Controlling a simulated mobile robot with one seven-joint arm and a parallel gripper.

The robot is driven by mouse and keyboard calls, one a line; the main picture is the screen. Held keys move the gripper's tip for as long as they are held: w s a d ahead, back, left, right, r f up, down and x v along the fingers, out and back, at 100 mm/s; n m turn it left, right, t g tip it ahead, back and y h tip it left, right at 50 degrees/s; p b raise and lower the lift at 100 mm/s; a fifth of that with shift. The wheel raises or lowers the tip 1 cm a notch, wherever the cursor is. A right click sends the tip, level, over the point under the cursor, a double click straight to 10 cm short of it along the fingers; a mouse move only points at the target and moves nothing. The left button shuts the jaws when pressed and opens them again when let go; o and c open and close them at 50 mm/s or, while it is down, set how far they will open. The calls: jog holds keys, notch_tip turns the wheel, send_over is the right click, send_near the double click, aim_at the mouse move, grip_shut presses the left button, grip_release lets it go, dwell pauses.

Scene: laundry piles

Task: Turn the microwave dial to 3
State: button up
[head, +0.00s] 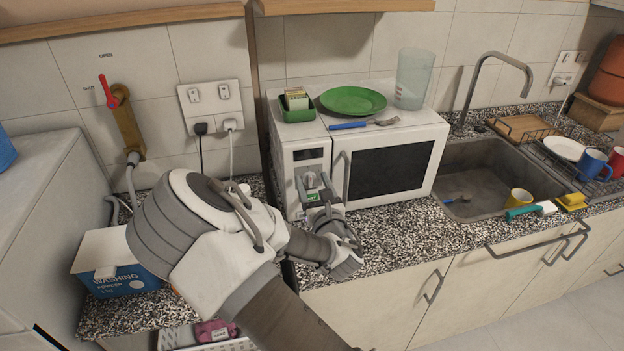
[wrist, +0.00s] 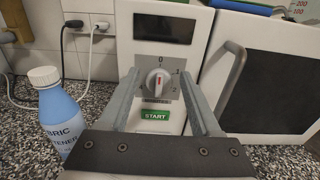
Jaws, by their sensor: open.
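The white microwave (head: 414,128) stands on the speckled counter, its door closed. It also shows in the wrist view (wrist: 205,22). The red line stands about upright, toward the 0 at the top. A green START button (wrist: 155,115) sits below the dial. My gripper (wrist: 160,88) is open, one finger on each side of the dial; I cannot tell whether either touches it. In the head view my gripper (head: 318,194) is in front of the control panel.
A fabric softener bottle (wrist: 58,110) stands left of my gripper in the wrist view. The sink (head: 478,180) is to the right.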

jog(key=shift+w+a, duration=0.15)
jog(key=shift+w, duration=0.3)
grip_shut()
jog(key=shift+f, duration=0.15)
